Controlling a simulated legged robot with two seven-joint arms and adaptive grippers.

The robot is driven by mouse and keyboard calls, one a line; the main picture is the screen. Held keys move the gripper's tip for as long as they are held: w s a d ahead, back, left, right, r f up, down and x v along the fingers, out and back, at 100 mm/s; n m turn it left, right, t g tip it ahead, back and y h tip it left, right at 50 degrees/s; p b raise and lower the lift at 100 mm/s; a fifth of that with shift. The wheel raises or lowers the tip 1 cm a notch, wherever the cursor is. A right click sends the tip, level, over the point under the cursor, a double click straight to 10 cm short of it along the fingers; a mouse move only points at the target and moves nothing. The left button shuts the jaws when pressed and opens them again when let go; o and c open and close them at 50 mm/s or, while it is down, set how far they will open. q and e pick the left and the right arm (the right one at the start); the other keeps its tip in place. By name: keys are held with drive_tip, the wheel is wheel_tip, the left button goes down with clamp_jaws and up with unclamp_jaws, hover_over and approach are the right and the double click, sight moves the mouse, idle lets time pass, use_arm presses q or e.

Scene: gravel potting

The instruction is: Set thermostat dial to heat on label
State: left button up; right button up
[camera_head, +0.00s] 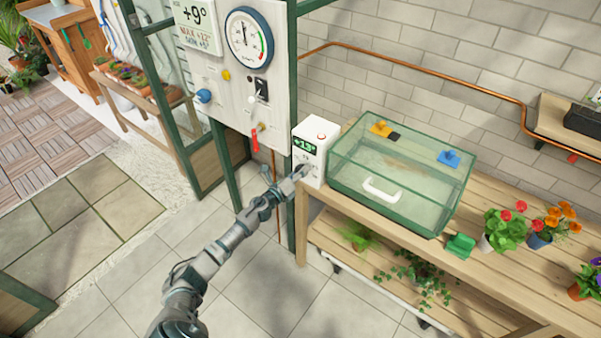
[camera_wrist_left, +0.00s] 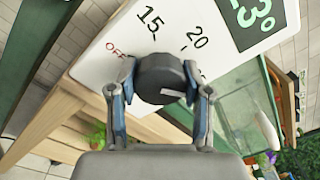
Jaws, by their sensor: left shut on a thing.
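The white thermostat box (camera_head: 311,136) stands at the left end of the wooden bench, with a green display reading +13° (camera_head: 304,146). My left gripper (camera_head: 302,172) is at its front face and hides most of the dial in the head view. In the left wrist view the dark round dial (camera_wrist_left: 160,78) sits between the two fingers of my left gripper (camera_wrist_left: 160,72), which are shut on it. A white mark on the dial points toward the right finger. Labels OFF, 15 and 20 show around it; other labels are hidden, and I read no heat-on label. My right gripper is not in view.
A glass case with a green frame (camera_head: 386,218) stands on the bench right beside the thermostat. A panel (camera_head: 225,85) with a gauge (camera_head: 249,42), knobs and a red lever (camera_head: 255,139) is at the left behind it. Flower pots stand on the right.

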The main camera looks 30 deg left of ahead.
use_arm(q)
drive_tip(key=shift+s+d+f+m, duration=0.1)
drive_tip(key=shift+d+f+m, duration=0.1)
drive_tip(key=shift+f+m, duration=0.3)
drive_tip(key=o, duration=1.1)
drive_tip(key=shift+f, duration=0.1)
drive_tip(key=shift+c, duration=0.2)
drive_tip(key=shift+o, duration=0.5)
drive_tip(key=shift+a+r, duration=0.1)
drive_tip(key=shift+r, duration=0.1)
drive_tip(key=s+a, duration=0.1)
drive_tip(key=s, duration=1)
drive_tip(key=shift+s+a, duration=0.2)
drive_tip(key=shift+s, duration=0.15)
